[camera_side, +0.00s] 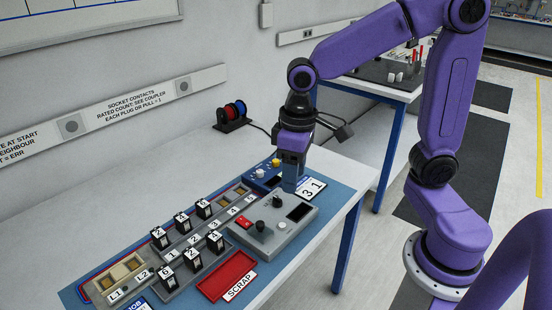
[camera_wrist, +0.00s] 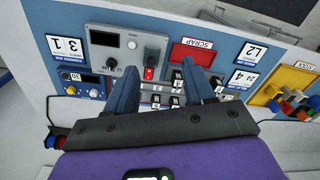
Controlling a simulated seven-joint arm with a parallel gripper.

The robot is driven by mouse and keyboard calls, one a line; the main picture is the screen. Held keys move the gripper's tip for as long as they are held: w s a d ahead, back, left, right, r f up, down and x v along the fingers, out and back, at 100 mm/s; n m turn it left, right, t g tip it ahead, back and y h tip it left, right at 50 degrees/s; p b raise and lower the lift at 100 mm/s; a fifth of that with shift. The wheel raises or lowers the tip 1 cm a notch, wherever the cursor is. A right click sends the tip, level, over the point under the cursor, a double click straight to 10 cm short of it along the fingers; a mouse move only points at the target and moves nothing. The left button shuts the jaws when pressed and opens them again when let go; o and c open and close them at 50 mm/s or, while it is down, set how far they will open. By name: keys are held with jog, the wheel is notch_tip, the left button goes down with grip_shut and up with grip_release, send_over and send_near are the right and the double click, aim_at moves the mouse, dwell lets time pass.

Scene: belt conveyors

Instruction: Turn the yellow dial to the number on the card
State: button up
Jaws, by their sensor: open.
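The yellow dial (camera_side: 275,162) sits on a small blue box (camera_side: 262,182) at the far end of the mat in the side view. In the wrist view the yellow dial (camera_wrist: 70,90) is at the left, on the blue box beside a small display. The card (camera_side: 312,189) reads "3 1" and lies flat near the box; it also shows in the wrist view (camera_wrist: 67,47). My gripper (camera_side: 290,186) points down beside the box and partly hides it. In the wrist view my gripper (camera_wrist: 162,68) is open and empty, with the dial outside its fingers.
A grey panel (camera_side: 290,228) with a dark knob, a red switch and a dark display is in front of the gripper. Racks with several black numbered plugs (camera_side: 192,257) and a red scrap tray (camera_side: 228,275) lie to the left.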

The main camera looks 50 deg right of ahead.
jog(key=w+d+m, duration=0.3)
jog(key=w+m, duration=0.2)
jog(key=w, duration=0.6)
jog(key=m, duration=1.4)
send_over(276, 161)
notch_tip(276, 161, down, 6)
jog(key=r, duration=0.1)
notch_tip(276, 161, down, 18)
jog(key=shift+w+d+r, duration=0.1)
grip_shut()
